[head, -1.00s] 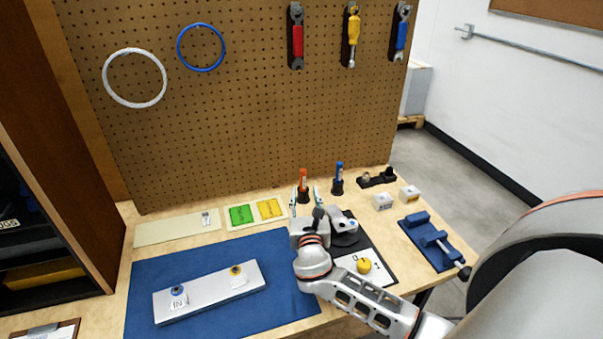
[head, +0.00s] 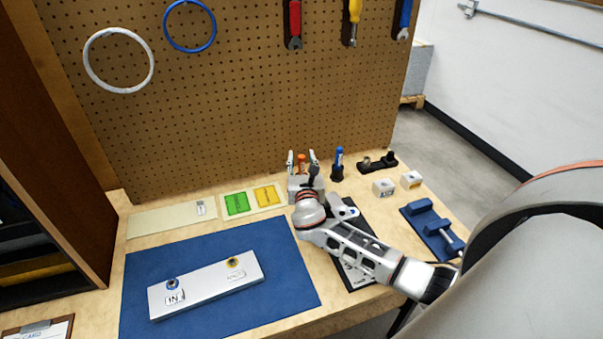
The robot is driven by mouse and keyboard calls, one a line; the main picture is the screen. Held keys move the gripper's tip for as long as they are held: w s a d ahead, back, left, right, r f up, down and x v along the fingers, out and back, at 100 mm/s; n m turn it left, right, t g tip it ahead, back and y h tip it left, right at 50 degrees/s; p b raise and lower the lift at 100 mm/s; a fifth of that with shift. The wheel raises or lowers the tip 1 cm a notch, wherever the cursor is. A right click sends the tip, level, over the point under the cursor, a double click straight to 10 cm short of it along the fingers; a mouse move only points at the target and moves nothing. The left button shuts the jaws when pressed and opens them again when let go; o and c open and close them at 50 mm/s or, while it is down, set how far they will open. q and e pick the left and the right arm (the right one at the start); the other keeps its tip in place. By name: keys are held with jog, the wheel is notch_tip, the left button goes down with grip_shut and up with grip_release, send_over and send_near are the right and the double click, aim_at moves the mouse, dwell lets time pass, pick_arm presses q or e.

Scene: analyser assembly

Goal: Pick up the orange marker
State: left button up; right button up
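The orange marker (head: 301,160) stands upright at the back of the table, near the foot of the pegboard. Only its upper part shows; my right gripper hides the rest and its holder. My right gripper (head: 302,160) has its two fingers spread, one on each side of the marker as seen from the head. I cannot tell whether the fingers touch it. My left gripper is not in view.
A blue marker (head: 338,160) stands in a black holder just right of my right gripper. Green and yellow pieces (head: 252,200) lie to its left. A blue mat (head: 200,248) carries a silver block (head: 207,288). White blocks and a blue clamp (head: 430,228) are at right.

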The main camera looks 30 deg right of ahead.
jog(key=shift+w+d, duration=0.1)
jog(key=shift+w, duration=0.1)
grip_shut()
jog(key=shift+r, duration=0.1)
